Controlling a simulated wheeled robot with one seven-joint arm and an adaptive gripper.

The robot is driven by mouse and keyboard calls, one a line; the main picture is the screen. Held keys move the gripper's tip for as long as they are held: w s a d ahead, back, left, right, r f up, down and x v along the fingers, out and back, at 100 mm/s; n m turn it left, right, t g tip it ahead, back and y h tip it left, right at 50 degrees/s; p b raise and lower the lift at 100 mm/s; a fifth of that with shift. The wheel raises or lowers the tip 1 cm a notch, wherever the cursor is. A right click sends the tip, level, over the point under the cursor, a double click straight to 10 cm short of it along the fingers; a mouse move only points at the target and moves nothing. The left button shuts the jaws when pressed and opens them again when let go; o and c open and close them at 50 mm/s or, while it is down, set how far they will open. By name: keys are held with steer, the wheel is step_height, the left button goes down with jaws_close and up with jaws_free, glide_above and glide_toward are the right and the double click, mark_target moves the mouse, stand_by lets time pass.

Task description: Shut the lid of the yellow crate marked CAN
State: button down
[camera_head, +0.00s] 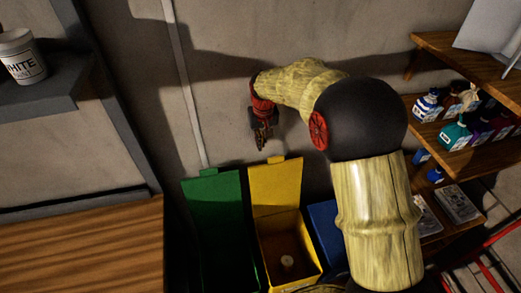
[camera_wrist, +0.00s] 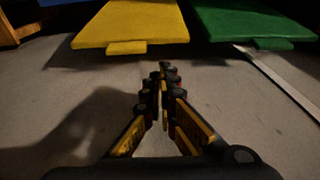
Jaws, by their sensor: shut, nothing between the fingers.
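The yellow crate (camera_head: 266,238) stands against the wall with its lid (camera_head: 275,190) open and raised, leaning back near the wall. A small tab sticks up from the lid's top edge. The crate's inside is exposed, with a small pale object (camera_head: 287,262) at the bottom. I cannot read a CAN marking. My gripper (camera_head: 262,146) points down just above the lid's top edge, slightly left of the tab. In the wrist view my gripper (camera_wrist: 164,72) is shut and empty, and the yellow lid (camera_wrist: 135,22) with its tab shows beyond the fingertips, apart from them.
A green crate with a raised lid (camera_head: 216,210) stands directly left, also in the wrist view (camera_wrist: 255,22). A blue crate (camera_head: 325,229) is on the right, partly hidden by my arm. Wooden shelves (camera_head: 440,143) with bottles are at right; a wooden worktop (camera_head: 80,245) is at left.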

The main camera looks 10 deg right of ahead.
steer(key=f, duration=0.3)
steer(key=w+f+b, duration=0.1)
steer(key=f, duration=0.5)
steer(key=shift+w+f+b, duration=0.25)
steer(key=shift+b, duration=0.15)
steer(key=shift+s, duration=0.15)
